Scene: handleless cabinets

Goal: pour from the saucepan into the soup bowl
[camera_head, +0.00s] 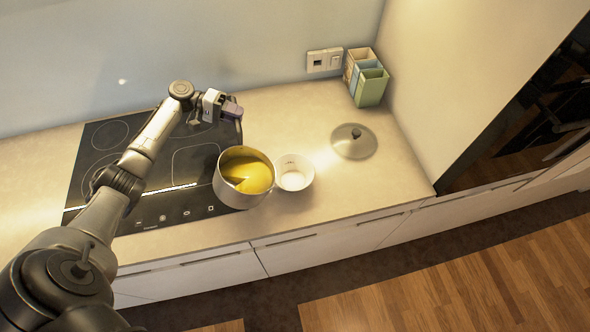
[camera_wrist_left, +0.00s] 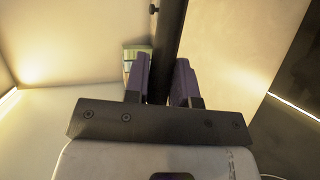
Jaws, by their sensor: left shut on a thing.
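The saucepan (camera_head: 232,196) is metal and holds yellow contents. It is at the right edge of the hob, close to the left side of the soup bowl. My left gripper (camera_head: 233,109) is shut on its dark handle, behind the pan. In the left wrist view the purple fingers of my left gripper (camera_wrist_left: 161,80) are on both sides of the dark handle (camera_wrist_left: 168,40). The white soup bowl (camera_head: 294,186) stands upright on the counter, with no yellow visible inside. I cannot tell the pan's exact tilt or height. My right gripper is not in view.
The black hob (camera_head: 100,160) lies under my left arm. A round lid (camera_head: 354,141) with a dark knob lies right of the bowl. Coloured boxes (camera_head: 371,87) stand in the back corner near a wall socket (camera_head: 325,60). The counter's front right is clear.

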